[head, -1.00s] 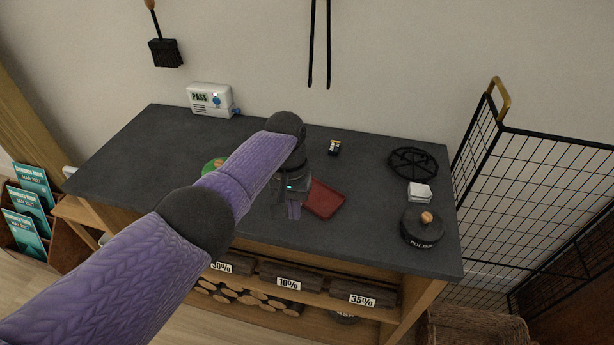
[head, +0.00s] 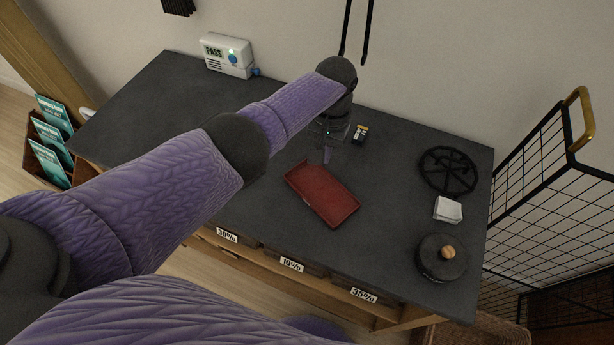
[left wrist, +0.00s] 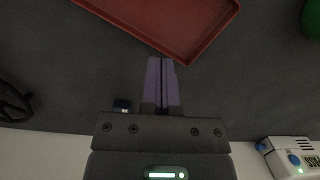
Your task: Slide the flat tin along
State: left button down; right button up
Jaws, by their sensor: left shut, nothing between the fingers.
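The flat tin (head: 322,194) is a shallow red rectangular tray with a raised rim. It lies on the dark grey worktop (head: 408,240), angled in the head view. It also shows at the top of the left wrist view (left wrist: 165,22), partly cut off. My left gripper (head: 327,157) is shut and empty at the tin's wall-side edge. In the left wrist view its closed fingertips (left wrist: 161,62) are close to the tin's rim; I cannot tell whether they touch. My right gripper is not in view.
A black round trivet (head: 447,170), a white stack (head: 447,209) and a dark lidded pot (head: 441,258) line the right side. A white device (head: 228,55) stands at the back left. A green round thing (left wrist: 312,20) is partly visible.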

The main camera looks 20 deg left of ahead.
pick_arm(q)
jog(key=p, duration=0.4)
send_over(305, 205)
jog(key=shift+w+r, duration=0.1)
jog(key=shift+w, duration=0.3)
jog(key=shift+s+f+b, duration=0.1)
jog(key=shift+f+b, duration=0.45)
jog(key=shift+f, duration=0.3)
jog(key=shift+s+f, duration=0.1)
jog(key=shift+f, duration=0.05)
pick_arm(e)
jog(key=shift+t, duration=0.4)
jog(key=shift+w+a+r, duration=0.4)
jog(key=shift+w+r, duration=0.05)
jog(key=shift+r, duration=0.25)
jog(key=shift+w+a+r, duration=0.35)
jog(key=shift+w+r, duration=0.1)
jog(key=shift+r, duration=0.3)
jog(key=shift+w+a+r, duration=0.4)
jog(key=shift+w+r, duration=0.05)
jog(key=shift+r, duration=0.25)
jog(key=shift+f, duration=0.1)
